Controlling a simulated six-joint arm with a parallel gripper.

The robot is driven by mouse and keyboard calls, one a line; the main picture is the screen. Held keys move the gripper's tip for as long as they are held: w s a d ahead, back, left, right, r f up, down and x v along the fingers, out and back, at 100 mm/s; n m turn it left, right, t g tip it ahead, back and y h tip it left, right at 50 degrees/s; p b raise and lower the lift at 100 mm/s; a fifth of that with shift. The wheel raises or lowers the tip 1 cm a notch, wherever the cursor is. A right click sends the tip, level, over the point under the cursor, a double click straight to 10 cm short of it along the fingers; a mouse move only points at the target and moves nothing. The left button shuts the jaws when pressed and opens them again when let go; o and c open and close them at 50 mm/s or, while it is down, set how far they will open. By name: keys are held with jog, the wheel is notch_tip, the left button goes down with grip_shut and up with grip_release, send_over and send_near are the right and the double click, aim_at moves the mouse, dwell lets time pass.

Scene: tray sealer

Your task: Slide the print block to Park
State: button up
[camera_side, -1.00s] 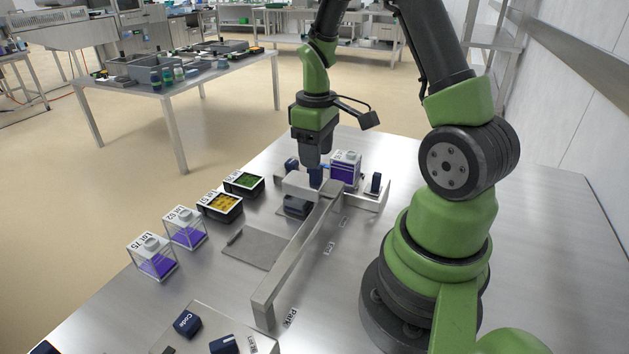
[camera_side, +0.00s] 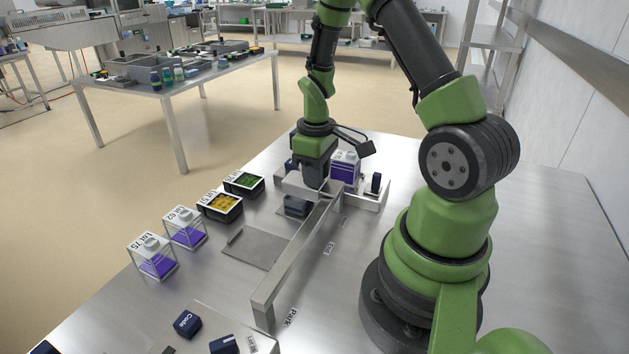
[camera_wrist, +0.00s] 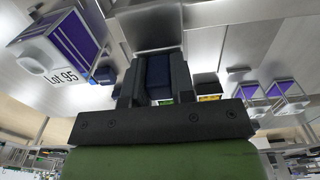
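The print block (camera_side: 299,187) is a light grey block on the far part of a long metal rail (camera_side: 290,262). A dark blue handle (camera_wrist: 158,76) stands on it. My gripper (camera_side: 317,184) is down over the block, and its fingers stand on both sides of the handle in the wrist view. They look very close to the handle, but I cannot tell whether they press on it. The "Park" label (camera_side: 291,317) is on the table beside the near end of the rail, well away from the block.
A purple-filled "Lot 95" container (camera_wrist: 60,50) stands close beside my gripper. Clear containers (camera_side: 153,258) and dark trays (camera_side: 220,206) line the table's left side. A flat grey plate (camera_side: 257,249) lies left of the rail. The rail's near stretch looks clear.

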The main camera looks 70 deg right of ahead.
jog(key=a, duration=2.3)
jog(key=shift+a, duration=0.3)
dwell(1.1)
jog(key=o, duration=0.8)
jog(key=shift+c, duration=0.2)
jog(key=shift+r, duration=0.1)
notch_tip(320, 180, up, 7)
jog(key=s+d+r+m+t+y, duration=0.1)
jog(key=s+d+r+m+t, duration=0.1)
jog(key=r, duration=0.6)
jog(key=s+d+r+m+t+y, duration=0.1)
jog(key=s+d+r+m+t, duration=0.1)
jog(key=s+d+r+t, duration=0.2)
jog(key=s+r+t, duration=0.1)
jog(key=s+r, duration=0.2)
jog(key=r, duration=0.1)
jog(key=shift+d, duration=0.2)
